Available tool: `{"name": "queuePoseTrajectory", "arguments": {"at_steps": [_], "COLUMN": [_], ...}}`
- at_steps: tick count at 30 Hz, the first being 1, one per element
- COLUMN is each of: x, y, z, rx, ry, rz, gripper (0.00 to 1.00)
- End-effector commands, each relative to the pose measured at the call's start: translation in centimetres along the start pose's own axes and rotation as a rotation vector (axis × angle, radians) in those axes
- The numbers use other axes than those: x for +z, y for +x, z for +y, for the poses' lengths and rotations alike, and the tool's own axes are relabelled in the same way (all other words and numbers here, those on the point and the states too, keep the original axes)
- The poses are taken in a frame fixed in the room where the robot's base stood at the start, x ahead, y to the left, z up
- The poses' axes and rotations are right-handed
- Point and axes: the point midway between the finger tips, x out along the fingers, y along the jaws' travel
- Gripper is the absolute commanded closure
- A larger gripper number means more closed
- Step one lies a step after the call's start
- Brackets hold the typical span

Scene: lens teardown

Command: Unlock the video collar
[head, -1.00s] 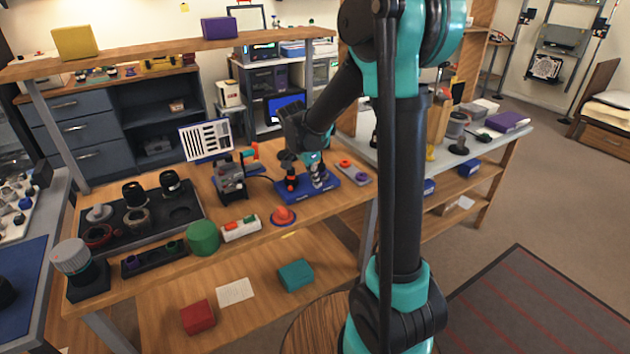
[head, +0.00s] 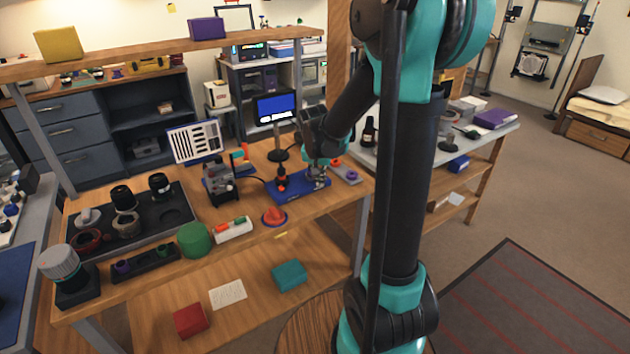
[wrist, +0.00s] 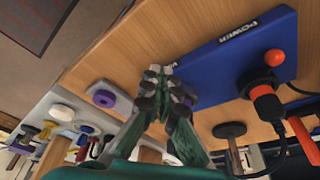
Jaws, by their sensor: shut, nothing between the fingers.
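The blue connector board (head: 292,194) lies on the wooden bench; in the wrist view its blue face (wrist: 215,62) shows a "POWER" label. A black plug with an orange band (wrist: 262,92) stands on it beside an orange ball (wrist: 274,57); the plug also shows in the head view (head: 281,180). My gripper (head: 318,180) is over the board's right end. In the wrist view its fingertips (wrist: 163,76) are together and empty at the board's edge. I cannot make out the video collar; the fingers may hide it.
A grey strip with rings (head: 347,171) lies right of the board. A dark round-based stand (head: 278,154) is behind it, and a grey device (head: 221,182) is to the left. A monitor (head: 276,107) stands behind.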

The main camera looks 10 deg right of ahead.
Motion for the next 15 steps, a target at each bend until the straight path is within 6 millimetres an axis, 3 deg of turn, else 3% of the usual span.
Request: {"name": "queuePoseTrajectory", "arguments": {"at_steps": [15], "x": [-0.76], "y": [0.24], "z": [0.71], "rx": [-0.012], "ry": [-0.041], "rz": [0.000], "gripper": [1.00]}}
